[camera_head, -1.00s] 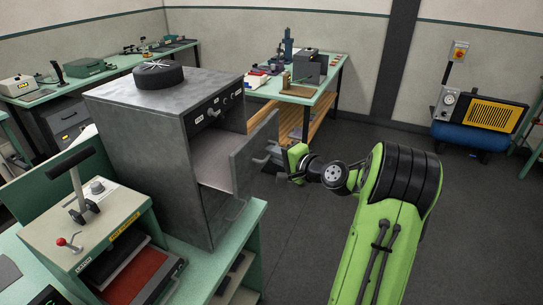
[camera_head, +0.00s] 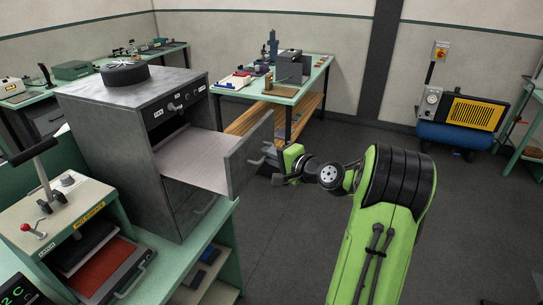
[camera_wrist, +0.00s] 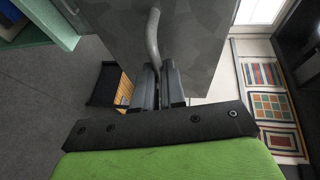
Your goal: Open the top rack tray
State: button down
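The grey metal rack cabinet (camera_head: 100,130) stands on a green bench at the left. Its top tray (camera_head: 195,160) is slid well out, showing a pale, empty-looking floor. The tray's front panel (camera_head: 246,158) carries a curved metal handle (camera_wrist: 153,38). My gripper (camera_wrist: 160,82) is at this handle, its fingers close together on either side of the bar's near end. It looks shut on the handle. In the head view, my gripper (camera_head: 278,168) is just right of the front panel, and the exact finger contact is hard to see.
A lower drawer (camera_head: 190,200) is closed under the tray. A black round part (camera_head: 125,74) lies on the cabinet top. A press with a lever (camera_head: 60,205) stands at front left. A workbench (camera_head: 290,90) is behind.

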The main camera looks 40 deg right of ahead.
jog(key=c, duration=1.2)
grip_release()
jog(key=b+v, duration=0.2)
jog(key=v, duration=1.3)
jog(key=shift+s, duration=0.4)
